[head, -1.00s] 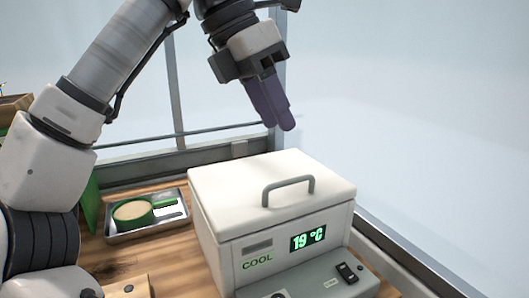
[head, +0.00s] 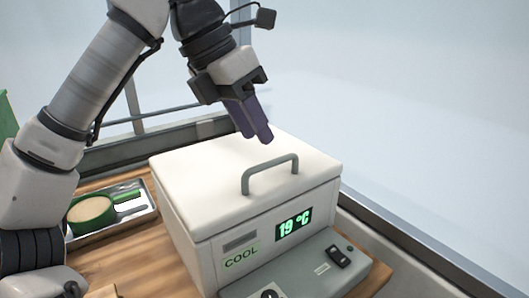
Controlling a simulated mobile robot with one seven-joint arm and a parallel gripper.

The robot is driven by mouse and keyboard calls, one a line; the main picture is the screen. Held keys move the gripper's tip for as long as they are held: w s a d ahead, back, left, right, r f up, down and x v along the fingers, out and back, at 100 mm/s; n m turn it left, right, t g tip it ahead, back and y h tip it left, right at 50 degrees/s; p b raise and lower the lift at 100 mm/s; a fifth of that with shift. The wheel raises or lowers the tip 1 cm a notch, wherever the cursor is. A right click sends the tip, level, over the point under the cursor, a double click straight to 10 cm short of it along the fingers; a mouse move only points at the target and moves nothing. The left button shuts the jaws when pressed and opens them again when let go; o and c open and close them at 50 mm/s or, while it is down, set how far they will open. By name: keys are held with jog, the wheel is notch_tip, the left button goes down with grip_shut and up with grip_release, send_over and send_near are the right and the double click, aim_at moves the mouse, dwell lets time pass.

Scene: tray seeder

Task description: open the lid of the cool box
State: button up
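The cool box (head: 207,250) is a white box on the wooden bench. Its display (head: 294,226) reads 19 °C, with a green COOL label beside it. The white lid (head: 205,185) is shut, with a grey arched handle (head: 270,170) near its front edge. My gripper (head: 257,138) is above the lid, behind the handle in the picture, fingers pointing down and apart from the handle. Its purple fingers look close together and hold nothing I can see; the gap between them is not clear.
A control panel with a black switch (head: 338,256) juts from the box's front. A window frame stands behind; open air is above the lid.

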jog(key=x, duration=0.4)
jog(key=shift+d+f, duration=0.15)
jog(key=shift+f, duration=0.25)
grip_shut()
